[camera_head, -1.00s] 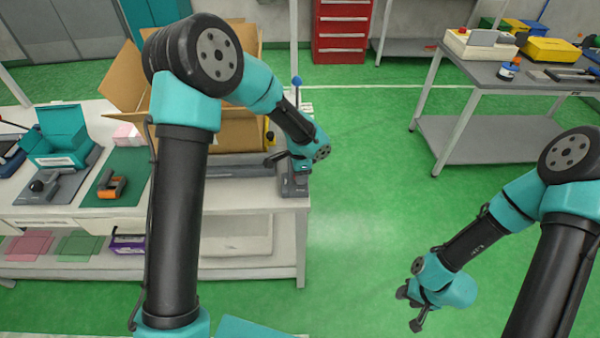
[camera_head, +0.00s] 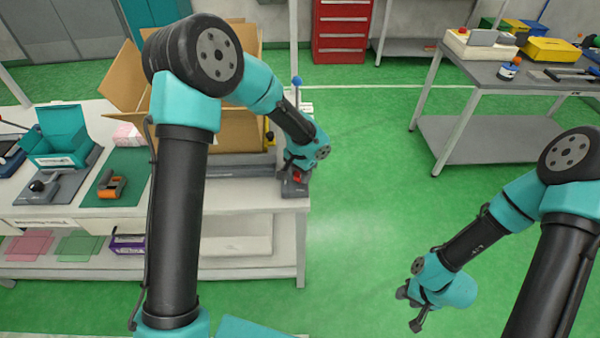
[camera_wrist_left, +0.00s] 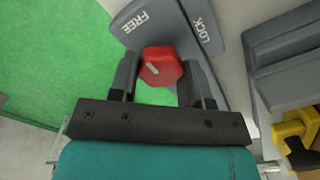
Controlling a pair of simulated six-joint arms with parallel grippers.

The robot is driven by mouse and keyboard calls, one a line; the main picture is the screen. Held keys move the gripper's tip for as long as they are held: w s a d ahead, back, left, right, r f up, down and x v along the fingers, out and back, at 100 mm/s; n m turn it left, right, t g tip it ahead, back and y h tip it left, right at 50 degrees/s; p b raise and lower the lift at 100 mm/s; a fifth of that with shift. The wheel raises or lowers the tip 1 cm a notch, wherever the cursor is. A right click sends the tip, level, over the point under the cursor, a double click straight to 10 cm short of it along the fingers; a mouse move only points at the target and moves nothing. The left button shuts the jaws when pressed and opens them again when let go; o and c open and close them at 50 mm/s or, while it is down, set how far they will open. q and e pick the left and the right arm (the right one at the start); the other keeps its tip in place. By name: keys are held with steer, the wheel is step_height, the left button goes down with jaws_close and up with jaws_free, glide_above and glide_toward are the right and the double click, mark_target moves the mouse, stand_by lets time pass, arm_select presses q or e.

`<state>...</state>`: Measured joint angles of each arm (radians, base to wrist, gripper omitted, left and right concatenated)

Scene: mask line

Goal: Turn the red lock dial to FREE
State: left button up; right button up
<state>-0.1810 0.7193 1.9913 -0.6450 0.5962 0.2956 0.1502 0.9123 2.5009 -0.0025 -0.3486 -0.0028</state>
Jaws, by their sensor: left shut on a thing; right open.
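The red lock dial (camera_wrist_left: 161,66) is in the left wrist view on a grey housing (camera_wrist_left: 180,30), with a short white mark on the left part of its face. The label FREE (camera_wrist_left: 135,22) is above left of it and LOCK (camera_wrist_left: 207,30) above right; the mark slants up and left, toward the FREE side. My left gripper (camera_wrist_left: 164,74) is shut on the dial, one finger on each side. My right gripper (camera_head: 410,308) is open and empty over the floor.
An open cardboard box (camera_head: 225,130) stands behind my left arm. A teal box (camera_head: 60,140) and an orange-and-grey tool (camera_head: 110,186) lie on the left of the table. Yellow parts (camera_wrist_left: 298,128) are right of the left gripper. Green floor is clear at the centre.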

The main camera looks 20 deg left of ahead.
stand_by(0.3)
arm_select(q)
steer(key=o, duration=0.9)
steer(key=shift+r, duration=0.15)
step_height(320, 180, up, 17)
steer(key=shift+r, duration=0.1)
stand_by(0.4)
